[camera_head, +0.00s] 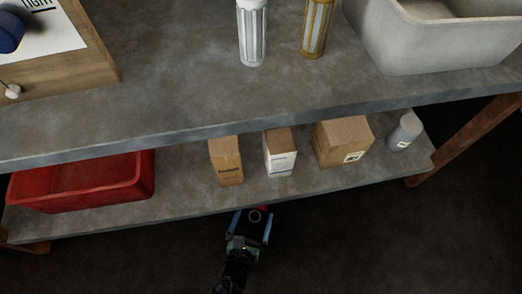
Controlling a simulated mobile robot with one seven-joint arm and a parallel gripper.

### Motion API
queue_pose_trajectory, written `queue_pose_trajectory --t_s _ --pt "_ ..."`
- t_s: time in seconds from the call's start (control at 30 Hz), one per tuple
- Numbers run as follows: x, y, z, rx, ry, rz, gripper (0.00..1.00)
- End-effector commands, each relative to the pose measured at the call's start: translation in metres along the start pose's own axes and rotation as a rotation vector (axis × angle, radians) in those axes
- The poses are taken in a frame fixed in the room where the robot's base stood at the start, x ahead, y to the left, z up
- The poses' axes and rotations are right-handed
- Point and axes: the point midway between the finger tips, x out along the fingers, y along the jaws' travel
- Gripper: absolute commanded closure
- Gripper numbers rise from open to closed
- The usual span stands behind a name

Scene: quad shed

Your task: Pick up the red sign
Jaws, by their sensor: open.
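I cannot make out a red sign for certain in the head view. The only lettered sheet is a white one (42,33) with black letters at the top left, partly cut off by the frame.
The lower shelf (195,196) holds a red bin (85,181), a white-fronted box (279,152), a wider carton (342,141) and a grey canister (405,131). The upper shelf (180,80) overhangs it, bearing two cylinders and a pale tub (435,45). The dark floor in front looks clear.

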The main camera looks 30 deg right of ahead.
Motion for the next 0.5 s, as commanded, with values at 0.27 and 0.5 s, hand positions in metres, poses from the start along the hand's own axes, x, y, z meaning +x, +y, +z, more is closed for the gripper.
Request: queue_pose_trajectory --t_s 0.27,0.5 --pt "0.021 0.0 0.0 0.0 -0.001 0.0 0.0" --pt "0.021 0.0 0.0 0.0 0.0 0.0 0.13"
